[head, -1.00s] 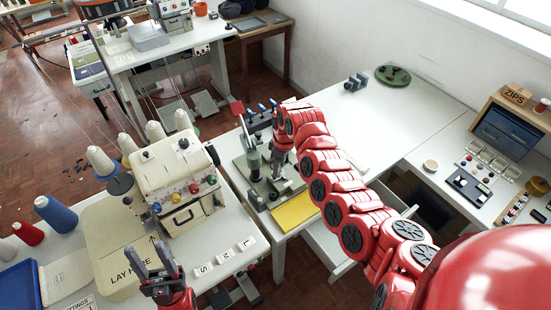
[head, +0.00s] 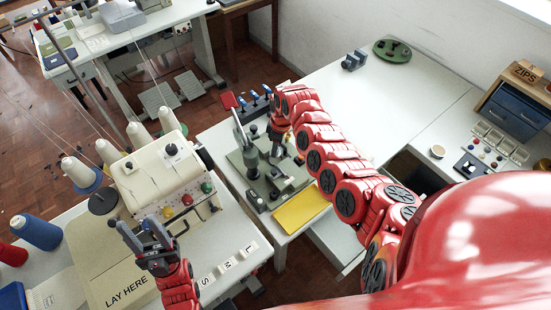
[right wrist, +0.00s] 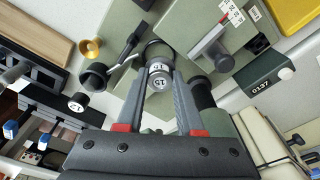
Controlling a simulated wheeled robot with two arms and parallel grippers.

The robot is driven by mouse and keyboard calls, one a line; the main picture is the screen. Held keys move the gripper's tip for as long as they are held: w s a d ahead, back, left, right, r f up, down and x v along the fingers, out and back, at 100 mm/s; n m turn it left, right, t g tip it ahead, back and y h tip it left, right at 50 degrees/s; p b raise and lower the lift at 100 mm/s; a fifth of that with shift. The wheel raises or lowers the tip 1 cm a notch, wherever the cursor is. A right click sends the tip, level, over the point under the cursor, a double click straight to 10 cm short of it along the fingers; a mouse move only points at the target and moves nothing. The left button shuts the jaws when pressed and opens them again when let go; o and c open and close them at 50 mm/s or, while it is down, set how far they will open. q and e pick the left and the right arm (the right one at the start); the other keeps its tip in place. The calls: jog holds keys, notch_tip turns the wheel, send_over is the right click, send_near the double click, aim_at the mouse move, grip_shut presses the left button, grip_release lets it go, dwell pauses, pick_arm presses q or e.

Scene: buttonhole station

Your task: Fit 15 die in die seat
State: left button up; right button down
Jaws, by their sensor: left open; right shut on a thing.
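In the right wrist view my right gripper (right wrist: 160,86) is shut on a small silver die marked 15 (right wrist: 157,83). The die is at or just above a dark round part of the green press (right wrist: 153,48), where the seat appears to be; I cannot tell if it touches. In the head view my right gripper (head: 278,143) is at the green press (head: 246,158), and the die is too small to make out. My left gripper (head: 145,232) is open and empty, in front of the cream sewing machine (head: 160,178).
Another die marked 17 (right wrist: 76,102) and a brass cup (right wrist: 90,48) are left of the jaws. A yellow tray (head: 302,208) lies in front of the press. Thread cones (head: 80,172) stand beside the machine. The white table (head: 400,90) behind my right arm is largely clear.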

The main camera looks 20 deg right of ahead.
aim_at(280, 153)
jog(key=f+b, duration=0.2)
jog(key=f, duration=0.1)
jog(key=f+b, duration=0.1)
jog(key=shift+w+f, duration=0.25)
jog(key=shift+f, duration=0.1)
jog(key=shift+r, duration=0.25)
jog(key=shift+f, duration=0.15)
jog(key=c, duration=0.5)
grip_release()
jog(key=shift+c, duration=0.2)
notch_tip(280, 153, up, 12)
jog(key=s+d+p, duration=0.1)
jog(key=p, duration=1.1)
